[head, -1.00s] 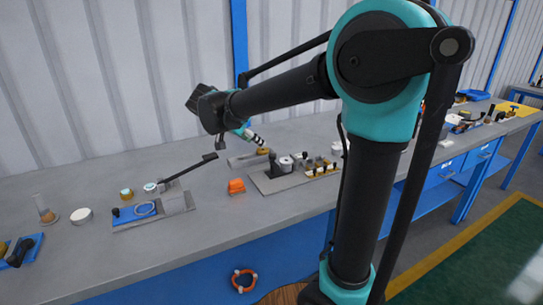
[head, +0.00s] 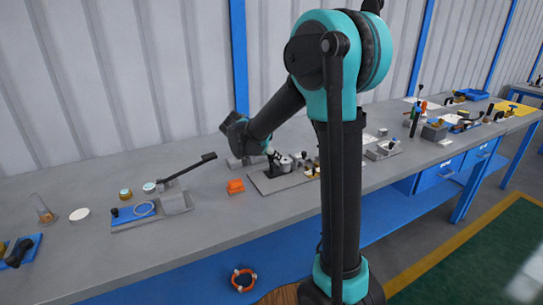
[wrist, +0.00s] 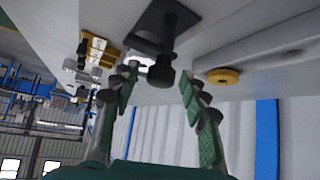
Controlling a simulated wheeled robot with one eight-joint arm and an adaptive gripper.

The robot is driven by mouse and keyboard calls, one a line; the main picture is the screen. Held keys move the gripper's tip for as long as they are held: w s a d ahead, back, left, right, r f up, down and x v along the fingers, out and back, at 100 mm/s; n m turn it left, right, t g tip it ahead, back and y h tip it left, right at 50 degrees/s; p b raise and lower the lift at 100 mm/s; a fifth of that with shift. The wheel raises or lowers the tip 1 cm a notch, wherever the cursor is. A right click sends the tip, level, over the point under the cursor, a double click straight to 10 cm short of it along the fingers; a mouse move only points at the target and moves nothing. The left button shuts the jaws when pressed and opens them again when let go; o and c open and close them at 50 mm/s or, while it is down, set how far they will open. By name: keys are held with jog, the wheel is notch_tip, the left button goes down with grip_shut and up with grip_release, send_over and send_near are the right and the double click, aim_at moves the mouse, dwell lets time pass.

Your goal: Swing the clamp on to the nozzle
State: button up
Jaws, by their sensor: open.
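My gripper (head: 270,151) is open above the grey fixture plate (head: 262,186) in the middle of the bench. In the wrist view its two green-padded fingers stand apart, with a black knobbed post (wrist: 162,70) showing between them. The post rises from a black base and also shows under the gripper in the head view (head: 276,168). It may be the clamp; I cannot tell for sure. A grey cylinder (head: 286,163) stands just right of it and may be the nozzle. The gripper partly hides the post's top in the head view. I see no clear contact.
A brass block (wrist: 98,47) with small parts and a gold disc (wrist: 223,76) flank the post.

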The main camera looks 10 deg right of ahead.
grip_shut()
dwell(0.5)
jog(key=n+t+y, duration=0.2)
jog(key=n, duration=0.2)
jog(key=shift+s+d, duration=0.1)
jog(key=n+t+y, duration=0.1)
jog(key=n+y, duration=0.3)
jog(key=n, duration=0.1)
jog(key=n+y, duration=0.3)
jog(key=n, duration=0.1)
jog(key=shift+y, duration=0.4)
jog(key=shift+n+g+y, duration=1)
jog(key=shift+n+y, duration=0.4)
jog(key=shift+n, duration=1)
